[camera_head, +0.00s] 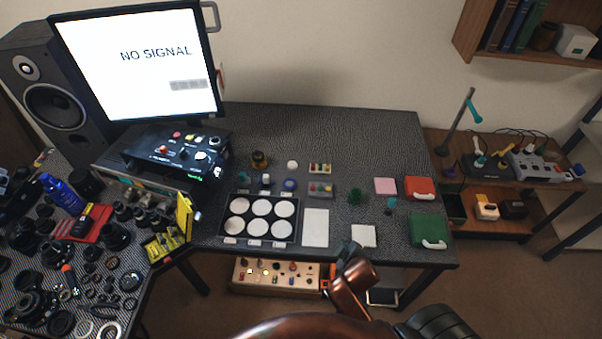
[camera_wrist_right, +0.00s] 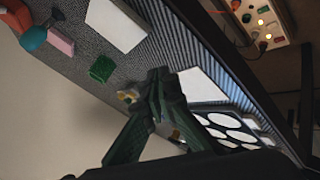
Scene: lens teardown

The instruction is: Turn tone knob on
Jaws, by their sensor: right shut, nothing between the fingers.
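A wooden panel (camera_head: 276,277) with several knobs and lit lamps sits below the front edge of the table; part of it also shows in the right wrist view (camera_wrist_right: 262,40) at the top right. A black control box (camera_head: 178,156) with several small knobs stands under the monitor. Labels are too small to read, so I cannot tell which knob is the tone knob. My right gripper (camera_head: 349,251) is near the table's front edge, right of the wooden panel. In the right wrist view its fingers (camera_wrist_right: 158,88) are together and empty. My left gripper is not in view.
A black tray (camera_head: 227,240) of white discs, a white sheet (camera_head: 316,228) and a white square (camera_head: 363,236) lie near the front edge. A green case (camera_head: 428,229) lies at right. Lens parts crowd the left bench. The back right tabletop is clear.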

